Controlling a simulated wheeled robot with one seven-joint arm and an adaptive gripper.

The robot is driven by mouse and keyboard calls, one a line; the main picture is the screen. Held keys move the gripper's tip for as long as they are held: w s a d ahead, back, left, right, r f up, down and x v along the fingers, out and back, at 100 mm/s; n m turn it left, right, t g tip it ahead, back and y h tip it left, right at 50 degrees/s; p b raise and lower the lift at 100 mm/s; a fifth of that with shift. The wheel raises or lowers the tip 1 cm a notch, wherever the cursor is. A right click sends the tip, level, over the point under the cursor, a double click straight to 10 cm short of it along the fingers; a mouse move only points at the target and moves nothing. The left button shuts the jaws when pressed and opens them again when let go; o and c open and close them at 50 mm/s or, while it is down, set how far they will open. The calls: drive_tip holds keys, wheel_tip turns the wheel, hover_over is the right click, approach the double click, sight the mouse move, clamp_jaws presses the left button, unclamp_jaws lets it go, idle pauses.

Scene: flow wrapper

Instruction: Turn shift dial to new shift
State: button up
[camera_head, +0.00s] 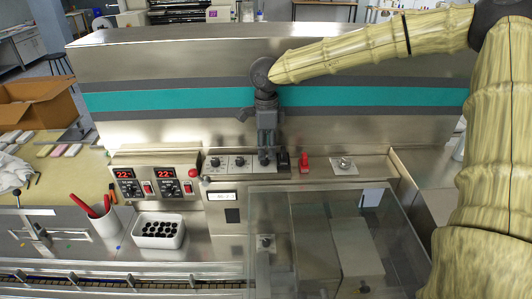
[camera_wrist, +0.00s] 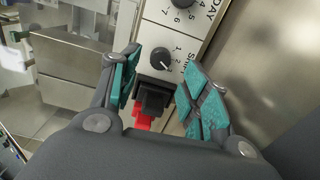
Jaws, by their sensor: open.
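The shift dial (camera_wrist: 160,57) is a round black knob on a light panel marked "Shift" with small numbers beside it. Its white pointer mark faces the lower right in the wrist view. My gripper (camera_wrist: 160,60) is open, with teal-padded fingers on either side of the dial. I cannot tell whether either finger touches it. In the head view my gripper (camera_head: 267,150) points down over the right end of the dial panel (camera_head: 227,173), largely hiding the shift dial there.
A second dial (camera_wrist: 181,2) with a "DAY" label sits beside it. A black block (camera_wrist: 153,98) and a red part (camera_wrist: 143,122) are close by. Temperature controllers (camera_head: 155,183) stand left of the panel. A clear cover (camera_head: 325,235) lies in front.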

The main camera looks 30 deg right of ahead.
sight(265, 162)
drive_tip(key=shift+f+p, duration=0.6)
drive_tip(key=shift+f, duration=1.5)
drive_tip(key=shift+c, duration=0.5)
